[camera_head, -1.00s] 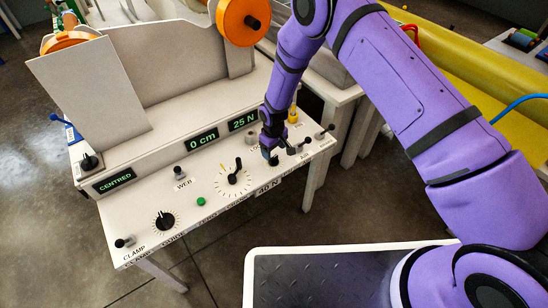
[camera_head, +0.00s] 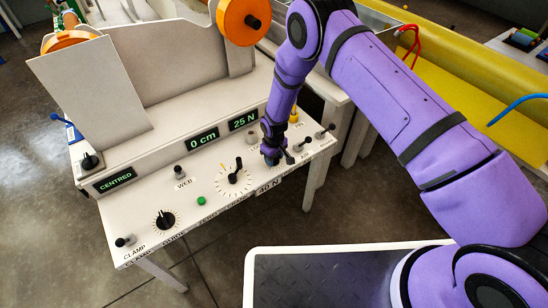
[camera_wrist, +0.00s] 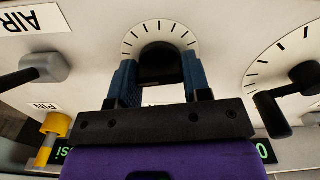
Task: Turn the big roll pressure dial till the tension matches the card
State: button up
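My gripper (camera_wrist: 160,78) is down at a dial near the right end of the white control panel. Its blue fingers stand on either side of the dial's black knob (camera_wrist: 160,62), with little or no gap. I cannot tell whether they press on it. The dial's tick scale (camera_wrist: 160,27) shows beyond the fingers. In the head view my gripper (camera_head: 271,157) hides most of this dial.
A larger dial with a black crank handle (camera_head: 235,176) is just left of my gripper. Farther left are a green button (camera_head: 201,201), another black dial (camera_head: 165,220) and the clamp lever (camera_head: 124,242).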

jog(key=shift+m, duration=0.3)
jog(key=m, duration=0.8)
jog(key=shift+m, duration=0.6)
jog(key=o, duration=0.9)
notch_tip(320, 180, up, 11)
jog(key=shift+f, duration=0.1)
